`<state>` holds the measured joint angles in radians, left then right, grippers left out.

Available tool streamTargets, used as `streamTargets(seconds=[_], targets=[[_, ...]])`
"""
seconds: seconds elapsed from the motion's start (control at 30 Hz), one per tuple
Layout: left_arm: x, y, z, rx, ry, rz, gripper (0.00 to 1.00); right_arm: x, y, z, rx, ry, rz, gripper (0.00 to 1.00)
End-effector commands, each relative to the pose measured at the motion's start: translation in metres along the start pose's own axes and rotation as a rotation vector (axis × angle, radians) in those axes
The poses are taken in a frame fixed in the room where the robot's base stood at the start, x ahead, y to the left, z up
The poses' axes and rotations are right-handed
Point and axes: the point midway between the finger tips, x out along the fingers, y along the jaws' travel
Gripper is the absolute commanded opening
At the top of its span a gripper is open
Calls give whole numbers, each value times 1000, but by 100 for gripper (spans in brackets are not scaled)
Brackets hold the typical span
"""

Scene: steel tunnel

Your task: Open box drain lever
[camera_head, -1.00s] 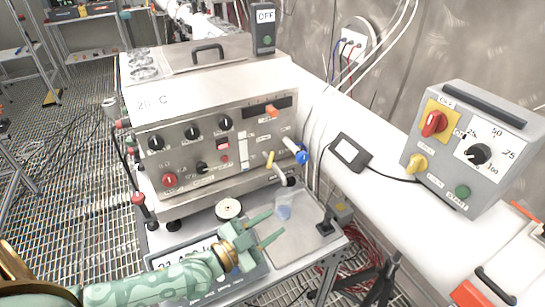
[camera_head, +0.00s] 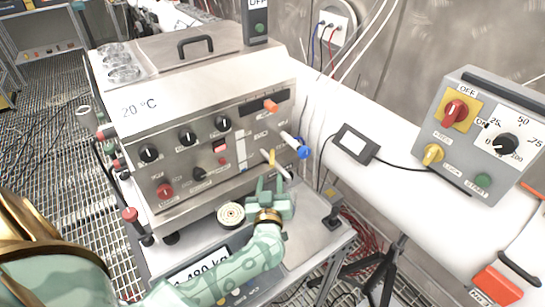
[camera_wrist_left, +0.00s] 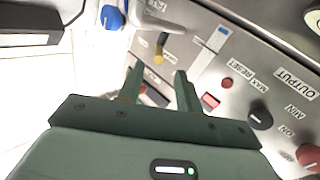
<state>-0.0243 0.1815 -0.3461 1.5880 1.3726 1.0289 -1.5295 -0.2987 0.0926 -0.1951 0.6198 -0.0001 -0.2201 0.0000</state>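The steel box (camera_head: 200,120) has a front panel of knobs and switches. At its lower right a small lever with a yellow grip (camera_head: 271,157) sticks out; I take it for the drain lever. In the left wrist view the yellow-tipped lever (camera_wrist_left: 159,54) lies just beyond the gap between my fingertips. My left gripper (camera_head: 270,183) is open and empty, in front of and below the lever. Its two fingers also show spread apart in the left wrist view (camera_wrist_left: 158,76), with no contact on the lever visible. My right gripper is not in view.
A blue-handled valve (camera_head: 304,152) sits right of the lever and also shows in the wrist view (camera_wrist_left: 112,17). A round pale disc (camera_head: 231,215) rests below the panel. A grey control box (camera_head: 480,135) and a small black-framed device (camera_head: 355,145) stand to the right.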

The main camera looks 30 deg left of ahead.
Motion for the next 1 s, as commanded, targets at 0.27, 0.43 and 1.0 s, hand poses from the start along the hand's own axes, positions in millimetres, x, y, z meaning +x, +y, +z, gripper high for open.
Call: streamTargets(seconds=[0.27,0.43,1.0], targets=[[70,0,2,2,2,2,35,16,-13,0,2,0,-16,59],[96,0,2,2,1,2,35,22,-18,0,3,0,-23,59],[108,1,0,1,0,3,0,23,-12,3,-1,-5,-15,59]])
